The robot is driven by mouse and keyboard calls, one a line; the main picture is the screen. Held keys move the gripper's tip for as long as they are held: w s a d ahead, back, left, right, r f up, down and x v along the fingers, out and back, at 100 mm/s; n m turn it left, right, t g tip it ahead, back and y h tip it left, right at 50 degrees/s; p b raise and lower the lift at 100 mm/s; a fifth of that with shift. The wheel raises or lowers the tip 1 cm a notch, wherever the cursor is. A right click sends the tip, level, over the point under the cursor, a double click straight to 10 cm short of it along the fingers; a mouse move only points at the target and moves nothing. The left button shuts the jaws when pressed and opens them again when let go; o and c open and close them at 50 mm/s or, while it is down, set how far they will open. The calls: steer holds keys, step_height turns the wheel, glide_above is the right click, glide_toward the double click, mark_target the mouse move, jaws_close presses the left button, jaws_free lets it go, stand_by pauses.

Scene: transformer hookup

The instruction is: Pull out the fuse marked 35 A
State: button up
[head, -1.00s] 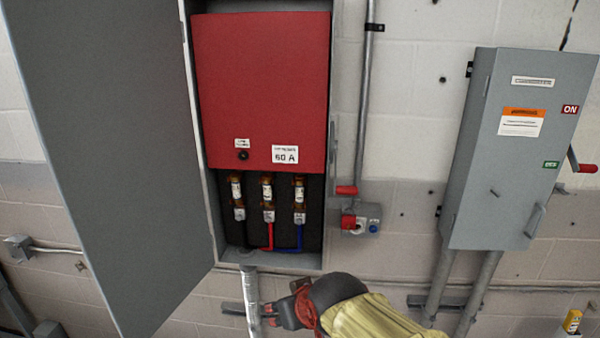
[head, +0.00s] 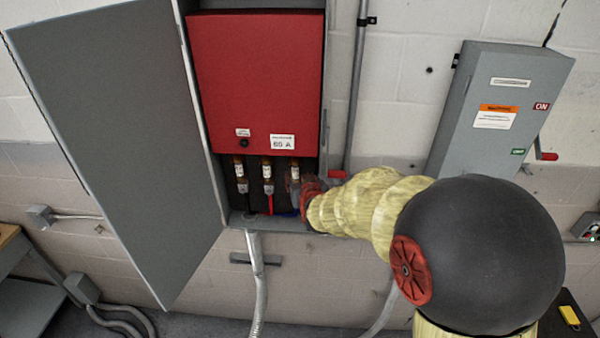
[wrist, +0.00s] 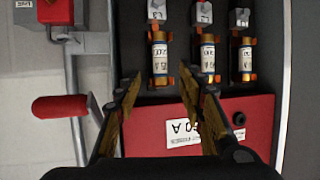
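Three brown fuses with white labels stand in a row in the open cabinet: left (head: 239,168), middle (head: 267,170) and right (head: 294,173) in the head view. The wrist view shows the row upside down: one fuse at left (wrist: 159,58), one in the middle (wrist: 208,58), one at right (wrist: 246,60). Their ratings are too small to read surely, so I cannot tell which is 35 A. My gripper (wrist: 160,76) is open and empty. Its fingertips sit either side of the end of the wrist view's left fuse, not visibly touching it. In the head view my gripper is partly hidden beside the right fuse.
A red cover (head: 256,85) marked 60 A hangs directly above the fuses. The cabinet door (head: 115,150) stands open at left. A red-handled lever (wrist: 60,106) is beside my gripper. A grey switch box (head: 500,110) marked ON is at right.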

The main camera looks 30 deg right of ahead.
mark_target(296, 171)
steer(key=shift+p+x, duration=0.95)
steer(key=shift+x, duration=2.75)
steer(key=shift+c, duration=1.2)
steer(key=c, duration=0.7)
jaws_close()
steer(key=shift+c, duration=0.5)
jaws_free()
jaws_close()
